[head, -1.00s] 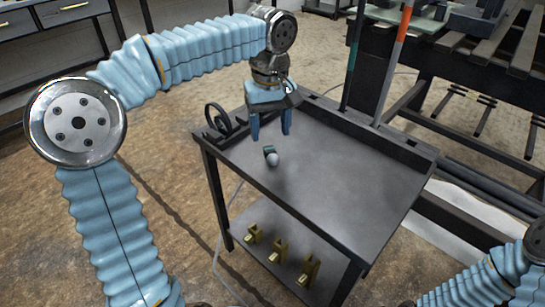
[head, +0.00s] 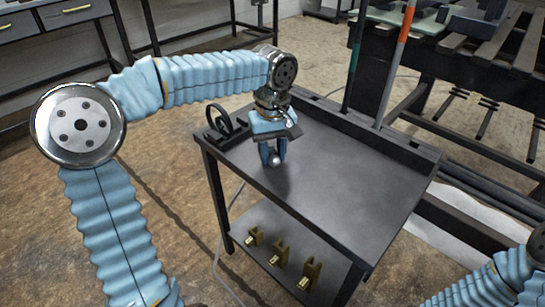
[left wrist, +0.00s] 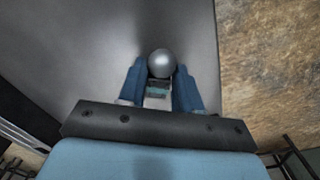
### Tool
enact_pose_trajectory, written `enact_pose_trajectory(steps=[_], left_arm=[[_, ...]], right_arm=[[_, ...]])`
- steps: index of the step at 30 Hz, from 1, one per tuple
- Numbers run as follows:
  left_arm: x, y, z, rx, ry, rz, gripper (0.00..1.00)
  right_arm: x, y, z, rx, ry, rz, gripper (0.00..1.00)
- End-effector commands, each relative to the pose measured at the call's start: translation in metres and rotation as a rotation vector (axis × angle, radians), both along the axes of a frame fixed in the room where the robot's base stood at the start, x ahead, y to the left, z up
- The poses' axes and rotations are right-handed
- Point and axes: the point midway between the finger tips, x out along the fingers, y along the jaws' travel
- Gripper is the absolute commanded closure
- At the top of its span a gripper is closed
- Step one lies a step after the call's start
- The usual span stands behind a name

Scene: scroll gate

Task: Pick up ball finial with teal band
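The ball finial with teal band (head: 275,160) is on the dark top of the cart, near its left end. In the left wrist view its silver ball (left wrist: 161,63) sticks out past the fingertips, and its dark teal band (left wrist: 158,87) shows between the fingers. My left gripper (head: 273,155) points down over it, with one blue finger on each side. The fingers (left wrist: 160,84) are drawn in close against the finial, with no clear gap. The finial's lower part is hidden. My right gripper is out of view; only part of that arm shows at the lower right.
The cart top (head: 340,185) is clear to the right of the finial. A black scroll piece (head: 220,121) stands at its left back corner. Several brass-coloured pieces (head: 281,253) sit on the lower shelf. Teal and orange-banded rods (head: 397,60) rise behind the cart.

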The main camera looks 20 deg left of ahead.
Motion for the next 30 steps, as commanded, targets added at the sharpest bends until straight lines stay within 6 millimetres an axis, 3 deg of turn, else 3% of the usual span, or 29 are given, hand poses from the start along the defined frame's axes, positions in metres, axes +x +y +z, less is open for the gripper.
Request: enact_pose_trajectory(steps=[1, 6, 19, 24, 30], left_arm=[[0.0, 0.0, 0.0, 0.0, 0.0, 0.0, 0.75], [0.0, 0.0, 0.0, 0.0, 0.0, 0.0, 1.0], [0.001, 0.0, 0.01, 0.001, -0.002, 0.0, 1.0], [-0.001, -0.004, 0.038, 0.001, -0.006, -0.003, 1.0], [-0.025, -0.036, 0.086, 0.002, -0.007, -0.006, 1.0]], right_arm=[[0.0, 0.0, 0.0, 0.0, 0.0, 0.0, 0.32], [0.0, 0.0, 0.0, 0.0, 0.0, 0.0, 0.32], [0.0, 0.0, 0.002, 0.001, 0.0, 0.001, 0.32], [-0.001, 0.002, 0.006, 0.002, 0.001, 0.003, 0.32], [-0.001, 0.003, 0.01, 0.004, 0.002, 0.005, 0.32]])
